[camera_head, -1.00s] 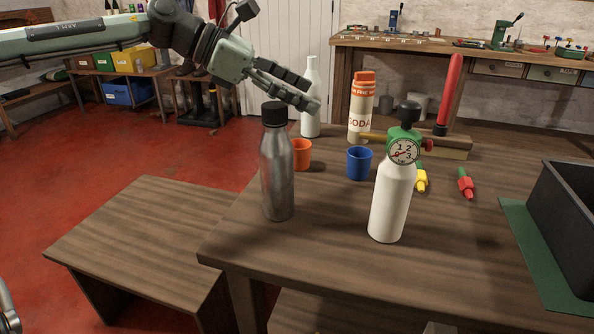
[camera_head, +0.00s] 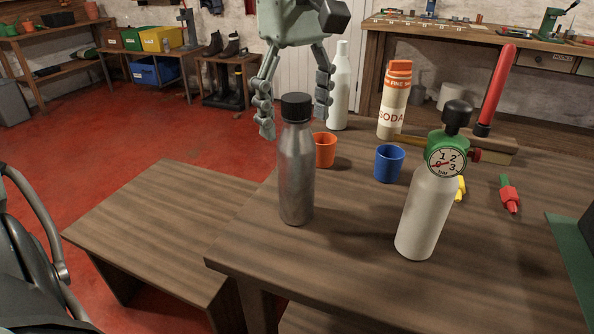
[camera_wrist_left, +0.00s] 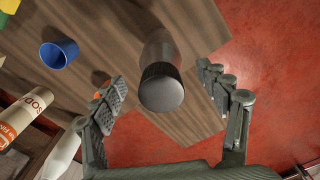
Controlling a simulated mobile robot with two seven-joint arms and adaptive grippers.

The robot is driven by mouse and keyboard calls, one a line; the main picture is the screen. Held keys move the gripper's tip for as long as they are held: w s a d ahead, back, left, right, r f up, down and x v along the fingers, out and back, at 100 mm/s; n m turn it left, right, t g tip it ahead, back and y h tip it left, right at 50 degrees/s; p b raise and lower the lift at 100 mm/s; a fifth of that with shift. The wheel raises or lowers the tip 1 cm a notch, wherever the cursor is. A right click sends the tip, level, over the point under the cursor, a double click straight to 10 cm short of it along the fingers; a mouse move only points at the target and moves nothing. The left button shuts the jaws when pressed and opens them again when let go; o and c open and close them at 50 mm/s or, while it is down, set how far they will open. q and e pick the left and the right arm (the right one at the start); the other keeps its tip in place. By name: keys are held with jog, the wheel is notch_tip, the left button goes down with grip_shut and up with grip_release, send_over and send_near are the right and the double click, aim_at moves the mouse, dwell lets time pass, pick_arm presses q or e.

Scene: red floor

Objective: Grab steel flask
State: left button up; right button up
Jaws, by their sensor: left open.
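The steel flask (camera_head: 296,178) stands upright on the near left part of the wooden table, grey with a black cap. In the left wrist view the flask (camera_wrist_left: 160,80) is seen from above, cap toward the camera, between the spread fingers. My left gripper (camera_head: 294,122) points down with its fingers apart, above and behind the flask in the head view. It is open and empty, and the picture shows no clear contact with the flask. My right gripper is not in view.
An orange cup (camera_head: 324,150) and a blue cup (camera_head: 389,163) stand behind the flask. A white bottle with a gauge (camera_head: 425,215) stands to its right. A soda bottle (camera_head: 394,100) and another white bottle (camera_head: 339,90) are farther back. A lower wooden bench (camera_head: 165,225) is at left.

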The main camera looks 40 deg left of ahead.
aim_at(297, 142)
pick_arm(q)
notch_tip(297, 142, down, 5)
jog(key=shift+s+d+r, duration=0.1)
jog(key=shift+d+r, duration=0.05)
jog(key=shift+r, duration=0.05)
grip_shut()
dwell(0.5)
